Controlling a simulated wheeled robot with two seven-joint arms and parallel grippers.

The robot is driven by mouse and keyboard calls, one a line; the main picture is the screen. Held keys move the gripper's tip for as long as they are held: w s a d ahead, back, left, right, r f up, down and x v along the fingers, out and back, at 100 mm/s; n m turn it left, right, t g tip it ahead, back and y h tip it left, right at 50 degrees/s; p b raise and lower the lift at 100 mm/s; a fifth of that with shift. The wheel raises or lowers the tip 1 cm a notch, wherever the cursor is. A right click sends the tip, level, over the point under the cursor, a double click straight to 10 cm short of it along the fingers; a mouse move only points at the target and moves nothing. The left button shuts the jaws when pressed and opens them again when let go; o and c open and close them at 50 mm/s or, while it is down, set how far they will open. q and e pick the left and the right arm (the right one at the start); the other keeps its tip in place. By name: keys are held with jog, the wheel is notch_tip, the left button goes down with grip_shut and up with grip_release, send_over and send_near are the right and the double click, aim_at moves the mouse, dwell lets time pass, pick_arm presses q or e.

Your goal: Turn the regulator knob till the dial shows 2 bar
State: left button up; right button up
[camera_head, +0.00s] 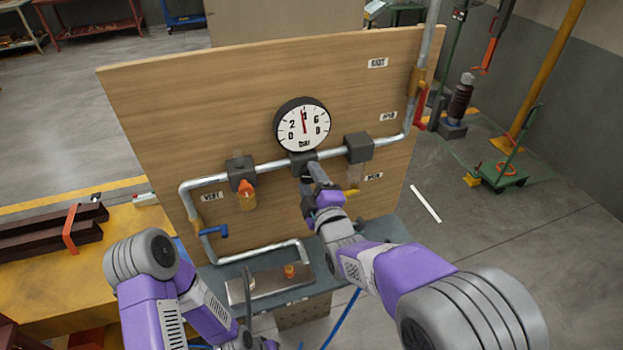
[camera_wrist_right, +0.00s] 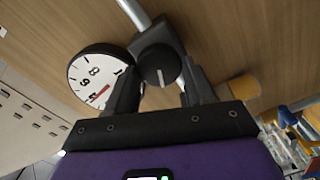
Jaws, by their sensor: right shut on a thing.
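The round dial (camera_head: 303,125) is white with a black rim and marked bar. Its red needle points almost straight up, at the 4 mark between 2 and 6. The dial also shows, tilted, in the wrist view (camera_wrist_right: 92,78). The regulator knob (camera_wrist_right: 158,66) is dark and round with a pale line, on a block below the dial. My right gripper (camera_wrist_right: 161,78) is shut on the knob, one finger on each side. In the head view the right gripper (camera_head: 311,173) hides most of the knob. My left arm is low at left; its finger opening cannot be made out.
A wooden panel (camera_head: 170,105) carries the grey pipe (camera_head: 272,167). An orange-handled valve (camera_head: 247,195), a blue-handled valve (camera_head: 213,230) and a red lever (camera_head: 420,105) sit on the pipework. A metal plate (camera_head: 262,283) lies on the bench below. Yellow handle parts are close to my right gripper.

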jog(key=n, duration=0.3)
jog(key=shift+f+n+p, duration=0.1)
jog(key=shift+n+p, duration=0.25)
jog(key=shift+n, duration=0.05)
jog(key=shift+f+n+p, duration=0.1)
jog(key=shift+n+p, duration=0.3)
jog(key=shift+n, duration=1.6)
jog(key=o, duration=1)
jog(key=v, duration=0.7)
jog(key=shift+s, duration=0.25)
